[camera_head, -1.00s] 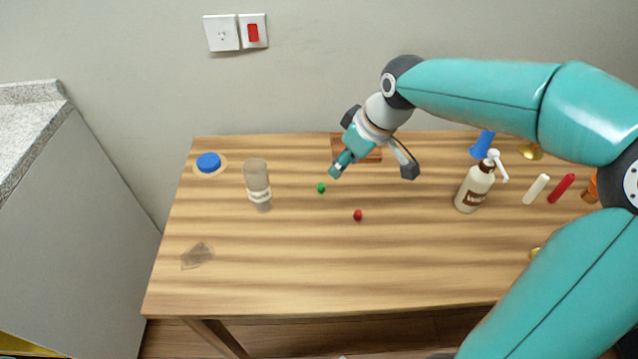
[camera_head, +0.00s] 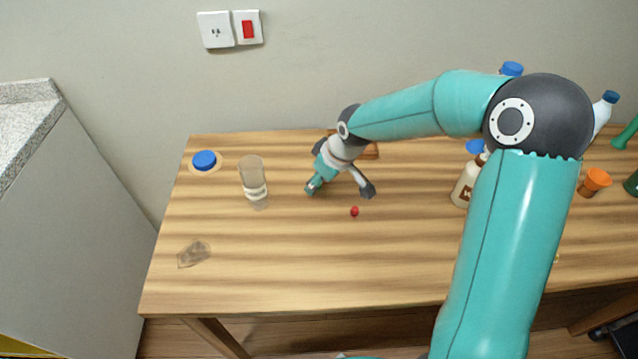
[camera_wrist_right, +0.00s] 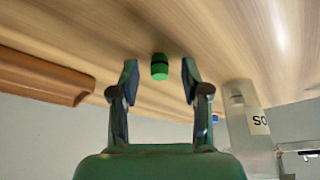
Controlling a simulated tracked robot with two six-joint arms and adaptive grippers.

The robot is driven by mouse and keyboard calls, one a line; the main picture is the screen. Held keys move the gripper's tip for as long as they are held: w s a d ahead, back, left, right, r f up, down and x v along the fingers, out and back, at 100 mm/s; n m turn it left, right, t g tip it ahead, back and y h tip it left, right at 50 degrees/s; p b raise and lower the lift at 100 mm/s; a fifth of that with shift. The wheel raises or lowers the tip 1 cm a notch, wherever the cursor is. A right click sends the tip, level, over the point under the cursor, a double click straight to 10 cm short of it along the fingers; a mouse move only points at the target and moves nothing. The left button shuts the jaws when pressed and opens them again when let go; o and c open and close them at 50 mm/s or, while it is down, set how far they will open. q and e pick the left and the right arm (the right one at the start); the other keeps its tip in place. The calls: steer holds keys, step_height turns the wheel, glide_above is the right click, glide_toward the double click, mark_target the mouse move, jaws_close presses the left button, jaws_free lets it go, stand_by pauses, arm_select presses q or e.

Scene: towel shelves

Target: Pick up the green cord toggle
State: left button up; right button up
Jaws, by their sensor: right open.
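The green cord toggle (camera_wrist_right: 159,66) shows in the right wrist view on the wooden table, a small green cylinder with a dark band. It lies between the lines of my right gripper's fingers, at or slightly beyond their tips. My right gripper (camera_wrist_right: 159,78) is open, with a clear gap on both sides of the toggle. My left gripper is not in view.
A clear tumbler (camera_head: 253,184) stands left of my right gripper. A red bead (camera_head: 354,211) lies to its front right. A pump bottle (camera_head: 465,186) is farther right. The table's front left is mostly free.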

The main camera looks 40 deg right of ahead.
steer(key=shift+f, duration=0.1)
steer(key=c, duration=0.8)
steer(key=shift+o, duration=0.2)
step_height(320, 180, up, 20)
steer(key=p, duration=0.2)
stand_by(0.3)
